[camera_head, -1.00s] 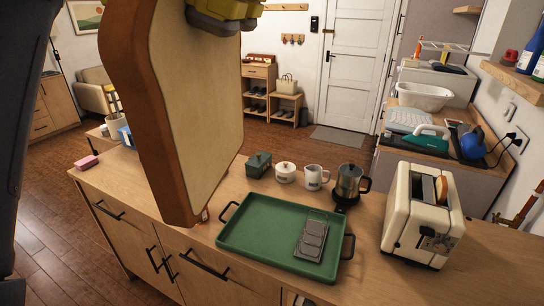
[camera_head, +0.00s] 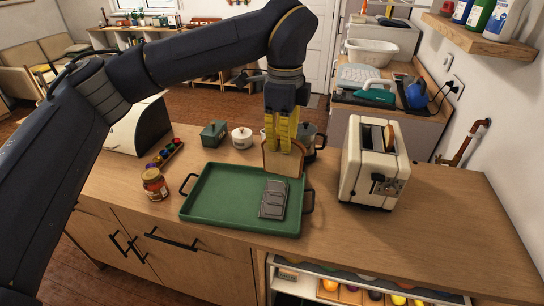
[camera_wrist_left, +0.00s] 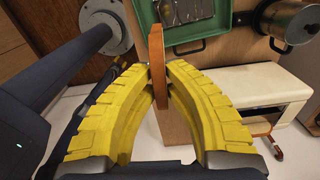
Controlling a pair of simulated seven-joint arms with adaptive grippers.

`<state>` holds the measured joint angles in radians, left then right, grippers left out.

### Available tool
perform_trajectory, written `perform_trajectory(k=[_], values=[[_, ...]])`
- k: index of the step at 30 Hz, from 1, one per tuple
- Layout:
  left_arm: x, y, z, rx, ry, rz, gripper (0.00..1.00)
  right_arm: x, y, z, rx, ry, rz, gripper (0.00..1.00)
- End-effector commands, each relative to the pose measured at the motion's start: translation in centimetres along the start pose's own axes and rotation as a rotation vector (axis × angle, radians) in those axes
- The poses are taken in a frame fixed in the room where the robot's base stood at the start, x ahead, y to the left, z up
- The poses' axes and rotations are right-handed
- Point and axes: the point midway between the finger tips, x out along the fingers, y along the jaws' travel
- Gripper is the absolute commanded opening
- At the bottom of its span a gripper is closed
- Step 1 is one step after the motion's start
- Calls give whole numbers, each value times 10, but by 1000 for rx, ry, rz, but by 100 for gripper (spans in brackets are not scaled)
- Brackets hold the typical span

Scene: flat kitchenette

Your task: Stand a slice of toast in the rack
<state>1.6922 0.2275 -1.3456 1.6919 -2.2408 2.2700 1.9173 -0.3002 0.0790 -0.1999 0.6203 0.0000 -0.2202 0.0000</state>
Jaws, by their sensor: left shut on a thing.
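My left gripper (camera_head: 286,132) is shut on a slice of toast (camera_head: 284,163), pinched by the yellow fingers and hanging upright below them. It is above the back right part of the green tray (camera_head: 215,215). In the left wrist view the slice (camera_wrist_left: 157,60) shows edge-on between the fingertips (camera_wrist_left: 158,78). The grey slotted metal rack (camera_head: 273,200) sits on the tray's right side, in front of and below the slice. The rack (camera_wrist_left: 185,10) shows partly at the top of the wrist view. My right gripper is not in view.
A cream toaster (camera_head: 370,180) with another slice (camera_head: 389,135) in a slot stands right of the tray. A steel pot (camera_head: 309,137) is partly hidden behind the slice. A honey-coloured jar (camera_head: 154,184) stands left of the tray. The counter right of the toaster is clear.

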Motion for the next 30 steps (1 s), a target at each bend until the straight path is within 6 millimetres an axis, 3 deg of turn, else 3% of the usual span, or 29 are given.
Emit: perform_trajectory(k=[3,9,30], values=[[34,-12,14,-71,2,3,0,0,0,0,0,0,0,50],[64,-22,29,-138,1,0,0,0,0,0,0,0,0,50],[106,-25,33,-156,2,0,0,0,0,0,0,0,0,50]])
